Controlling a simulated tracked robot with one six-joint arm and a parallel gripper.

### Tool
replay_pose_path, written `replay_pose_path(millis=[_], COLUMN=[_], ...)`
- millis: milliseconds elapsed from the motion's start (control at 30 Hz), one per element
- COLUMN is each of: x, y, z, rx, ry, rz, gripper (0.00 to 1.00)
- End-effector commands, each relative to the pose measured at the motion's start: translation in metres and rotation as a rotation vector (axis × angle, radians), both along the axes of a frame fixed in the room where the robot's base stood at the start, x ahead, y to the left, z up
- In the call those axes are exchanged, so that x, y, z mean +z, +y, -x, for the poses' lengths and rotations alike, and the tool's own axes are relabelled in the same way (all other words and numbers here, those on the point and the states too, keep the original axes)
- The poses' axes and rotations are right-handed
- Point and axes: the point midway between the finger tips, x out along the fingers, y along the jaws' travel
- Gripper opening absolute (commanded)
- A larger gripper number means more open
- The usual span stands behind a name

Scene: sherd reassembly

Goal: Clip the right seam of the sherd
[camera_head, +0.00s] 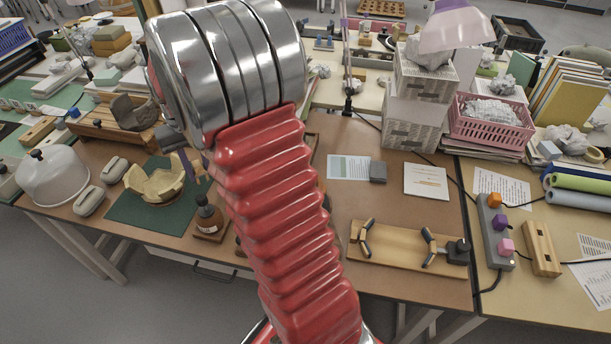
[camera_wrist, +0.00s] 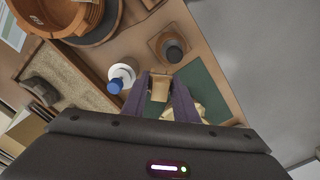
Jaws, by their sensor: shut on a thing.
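A pale tan vessel built from sherds (camera_head: 155,185) stands on the green mat (camera_head: 125,212) at the left in the head view. In the wrist view, part of the vessel (camera_wrist: 176,110) shows beyond my fingers, mostly hidden by them. My gripper (camera_wrist: 160,84) has purple fingers shut on a small tan piece (camera_wrist: 159,92); I cannot tell whether it is the sherd or touches the vessel. In the head view, purple fingers show at the vessel's right side.
A brown bottle (camera_head: 209,217) on a wooden base stands right of the mat. A white jar with a blue cap (camera_wrist: 121,76) is near my fingers in the wrist view. A brown pot (camera_wrist: 75,15) is at its upper left. My arm hides the table's middle in the head view.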

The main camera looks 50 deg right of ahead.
Motion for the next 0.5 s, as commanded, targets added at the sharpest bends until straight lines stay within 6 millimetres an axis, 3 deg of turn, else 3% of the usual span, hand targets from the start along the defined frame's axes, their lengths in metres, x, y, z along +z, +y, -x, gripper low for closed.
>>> replay_pose_path(millis=[33,200,500], x=[0.004,0.014,0.026], y=[-0.018,-0.064,-0.125], z=[0.011,0.051,0.138], rx=[-0.051,-0.233,-0.643], ry=[-0.002,-0.002,-0.003], rz=[0.001,0.000,-0.001], gripper=[0.17,0.17,0.17])
